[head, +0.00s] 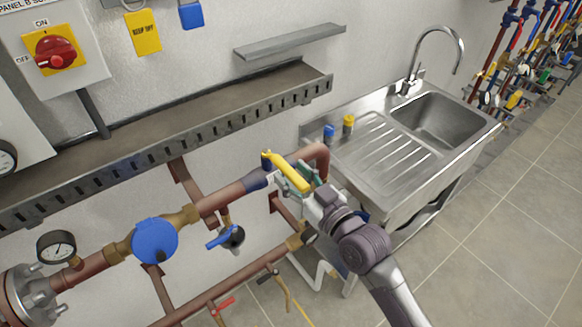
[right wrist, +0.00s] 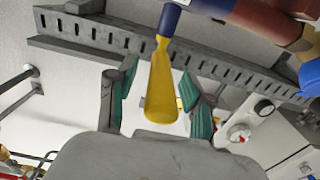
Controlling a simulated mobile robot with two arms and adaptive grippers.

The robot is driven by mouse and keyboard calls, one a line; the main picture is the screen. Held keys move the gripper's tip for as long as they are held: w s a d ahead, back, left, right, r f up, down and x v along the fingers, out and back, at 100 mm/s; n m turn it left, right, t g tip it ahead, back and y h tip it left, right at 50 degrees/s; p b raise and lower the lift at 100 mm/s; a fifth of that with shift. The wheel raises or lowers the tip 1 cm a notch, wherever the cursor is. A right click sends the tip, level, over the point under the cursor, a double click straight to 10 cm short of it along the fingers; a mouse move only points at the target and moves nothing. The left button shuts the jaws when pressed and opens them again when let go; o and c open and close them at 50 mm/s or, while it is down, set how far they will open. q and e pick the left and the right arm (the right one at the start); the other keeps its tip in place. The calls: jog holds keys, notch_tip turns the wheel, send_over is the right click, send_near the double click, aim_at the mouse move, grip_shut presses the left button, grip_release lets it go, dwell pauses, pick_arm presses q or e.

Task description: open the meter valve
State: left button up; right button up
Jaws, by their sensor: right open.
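The valve with the yellow lever handle (head: 289,170) sits on the copper pipe to the right of the round blue meter (head: 155,241). In the head view the lever lies crosswise to the pipe. My right gripper (head: 299,180) is at the lever, with its green-padded fingers on either side of it. In the right wrist view the yellow lever (right wrist: 161,88) stands between the open fingers of my right gripper (right wrist: 157,98), with gaps beside it. Part of the valve body is hidden by the gripper. My left gripper is not in view.
A perforated grey cable tray (head: 170,138) runs along the wall above the pipe. A steel sink (head: 385,150) stands close to the right. A blue-handled valve (head: 222,237) hangs below the pipe, and a pressure gauge (head: 56,247) is at the left. Tiled floor is free at the right.

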jog(key=shift+w+a, duration=0.35)
jog(key=shift+w, duration=0.05)
grip_shut()
